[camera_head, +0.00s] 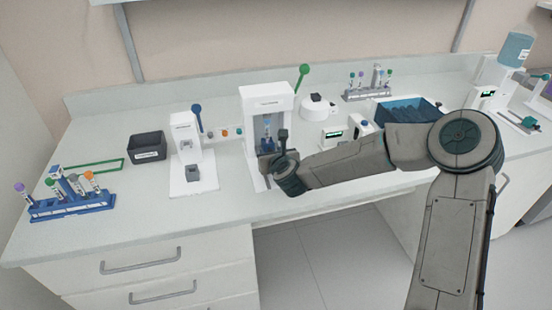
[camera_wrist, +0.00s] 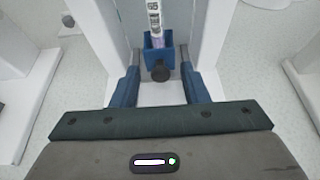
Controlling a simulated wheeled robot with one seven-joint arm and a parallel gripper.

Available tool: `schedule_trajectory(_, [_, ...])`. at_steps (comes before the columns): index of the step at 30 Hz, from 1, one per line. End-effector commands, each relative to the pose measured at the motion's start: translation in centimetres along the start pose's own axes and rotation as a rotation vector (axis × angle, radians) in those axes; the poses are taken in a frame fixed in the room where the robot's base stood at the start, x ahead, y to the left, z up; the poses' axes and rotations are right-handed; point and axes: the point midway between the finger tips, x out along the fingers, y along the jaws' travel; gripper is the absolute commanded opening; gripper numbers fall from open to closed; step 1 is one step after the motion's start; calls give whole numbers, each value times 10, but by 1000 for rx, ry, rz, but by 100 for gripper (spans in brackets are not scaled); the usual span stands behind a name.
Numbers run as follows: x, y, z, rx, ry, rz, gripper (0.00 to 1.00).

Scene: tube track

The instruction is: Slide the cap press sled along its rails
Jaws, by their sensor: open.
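The cap press is a tall white housing (camera_head: 262,97) with an open front bay. In the wrist view, the sled (camera_wrist: 157,52) is a blue holder inside the bay, carrying an upright labelled tube (camera_wrist: 155,17). A round black knob (camera_wrist: 160,72) sticks out from the sled's front. My gripper (camera_wrist: 159,62) is open and faces the bay, with one finger on each side of the knob. A gap shows between the knob and each finger. In the head view, the dark wrist partly hides the front of the press. The rails cannot be made out clearly.
A second white press (camera_head: 185,140) with a blue lever stands to the left, next to a black bin (camera_head: 147,146). A blue tube rack (camera_head: 72,206) is at the far left. A green lever (camera_head: 301,76) rises beside the cap press. A blue tray (camera_head: 408,108) lies right, behind my arm.

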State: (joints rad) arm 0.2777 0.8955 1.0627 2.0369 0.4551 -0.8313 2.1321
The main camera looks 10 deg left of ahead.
Motion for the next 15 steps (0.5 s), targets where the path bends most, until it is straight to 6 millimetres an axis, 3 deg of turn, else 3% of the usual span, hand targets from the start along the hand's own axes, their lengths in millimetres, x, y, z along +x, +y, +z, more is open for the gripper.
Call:
schedule_trajectory(5, [-26, 0, -1, -4, -1, -1, 41])
schedule_trajectory(15, [-97, -1, 0, -4, -2, -3, 41])
